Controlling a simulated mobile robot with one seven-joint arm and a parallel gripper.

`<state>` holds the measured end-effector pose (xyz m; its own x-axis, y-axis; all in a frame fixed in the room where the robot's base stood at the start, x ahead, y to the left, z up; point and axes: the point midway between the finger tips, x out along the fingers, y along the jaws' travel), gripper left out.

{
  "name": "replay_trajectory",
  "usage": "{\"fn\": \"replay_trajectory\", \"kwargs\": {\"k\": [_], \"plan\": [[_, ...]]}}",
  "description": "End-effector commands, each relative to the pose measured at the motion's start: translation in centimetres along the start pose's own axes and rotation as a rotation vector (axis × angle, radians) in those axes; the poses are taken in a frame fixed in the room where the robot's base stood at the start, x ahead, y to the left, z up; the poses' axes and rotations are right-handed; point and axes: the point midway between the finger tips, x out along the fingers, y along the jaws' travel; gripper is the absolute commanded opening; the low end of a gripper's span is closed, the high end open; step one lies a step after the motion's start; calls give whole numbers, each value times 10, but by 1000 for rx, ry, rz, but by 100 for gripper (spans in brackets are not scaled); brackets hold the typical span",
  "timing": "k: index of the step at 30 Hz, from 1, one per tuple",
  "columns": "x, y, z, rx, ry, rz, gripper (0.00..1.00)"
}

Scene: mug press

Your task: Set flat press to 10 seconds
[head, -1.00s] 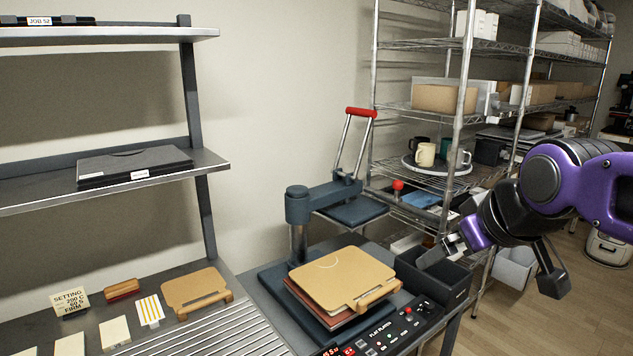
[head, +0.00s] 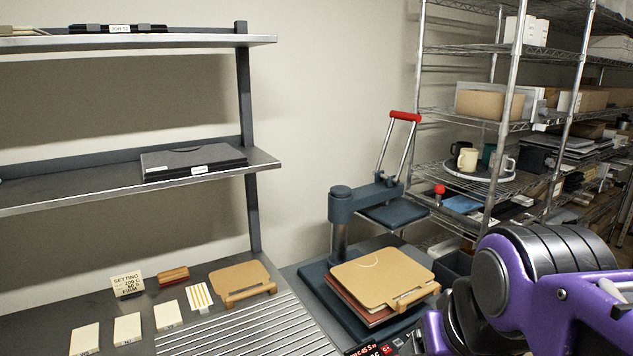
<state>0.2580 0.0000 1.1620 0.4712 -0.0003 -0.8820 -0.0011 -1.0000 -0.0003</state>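The flat press (head: 342,205) stands right of centre in the head view, a dark blue swing press with a red-topped handle (head: 405,116) raised and its upper plate swung to the back right. A tan board (head: 382,276) with a wooden grip lies on its lower part. The control panel (head: 378,350) is at the bottom edge, with red lit digits too small to read surely; my purple arm and the frame edge hide most of it. A setting card (head: 127,284) stands at the left, its lower lines hard to read. My gripper is out of view, below or behind my arm.
A metal bench with a ribbed rack (head: 250,335), pale blocks (head: 127,328) and another tan board (head: 241,281) lies left of the press. Shelves (head: 150,170) stand above it. A wire rack with mugs (head: 468,158) and a dark bin (head: 452,266) are at the right.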

Motion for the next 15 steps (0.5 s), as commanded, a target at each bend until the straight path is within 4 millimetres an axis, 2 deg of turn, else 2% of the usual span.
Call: {"fn": "replay_trajectory", "kwargs": {"k": [1,11,12,15], "plan": [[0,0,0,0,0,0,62],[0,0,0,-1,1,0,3],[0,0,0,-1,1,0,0],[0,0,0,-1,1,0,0]]}}
